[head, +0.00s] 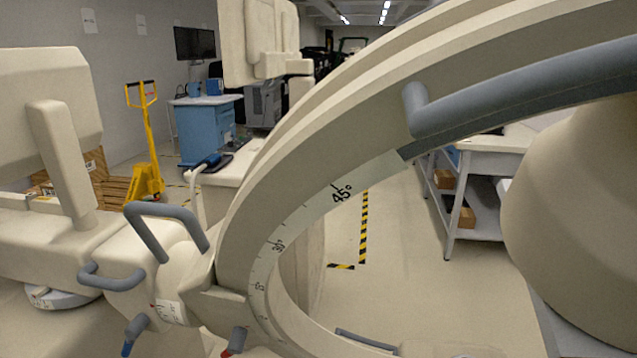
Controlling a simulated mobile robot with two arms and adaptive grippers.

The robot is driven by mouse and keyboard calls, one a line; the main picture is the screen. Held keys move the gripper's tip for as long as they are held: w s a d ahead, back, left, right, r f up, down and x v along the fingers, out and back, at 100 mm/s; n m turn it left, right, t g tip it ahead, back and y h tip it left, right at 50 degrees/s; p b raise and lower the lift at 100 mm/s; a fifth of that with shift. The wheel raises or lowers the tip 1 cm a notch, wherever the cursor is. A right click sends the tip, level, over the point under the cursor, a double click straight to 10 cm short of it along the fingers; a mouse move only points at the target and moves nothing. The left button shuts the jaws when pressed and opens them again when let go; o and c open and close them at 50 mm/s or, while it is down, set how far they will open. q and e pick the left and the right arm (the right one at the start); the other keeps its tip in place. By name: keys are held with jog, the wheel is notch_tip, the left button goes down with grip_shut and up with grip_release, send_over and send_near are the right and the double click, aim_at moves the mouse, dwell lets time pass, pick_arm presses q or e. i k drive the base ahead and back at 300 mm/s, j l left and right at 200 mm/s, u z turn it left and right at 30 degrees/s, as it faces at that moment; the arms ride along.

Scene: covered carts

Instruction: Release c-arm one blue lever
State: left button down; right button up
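The c-arm's large beige arc (300,180) fills the middle and sweeps to the upper right, with a degree scale along its inner face. A small lever with a blue tip (134,332) sticks out below the beige joint housing (150,262), near the bottom left. A red-tipped lever (235,342) sits to its right, at the bottom edge. Neither of my grippers is in the head view.
Grey handles (165,220) stand out from the joint housing, and a long grey handle (520,95) runs along the arc. A beige rounded housing (580,210) blocks the right. A yellow pallet jack (147,150), blue cabinet (204,128) and white table (480,147) stand behind.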

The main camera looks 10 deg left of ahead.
aim_at(141, 321)
jog(key=u, duration=1.35)
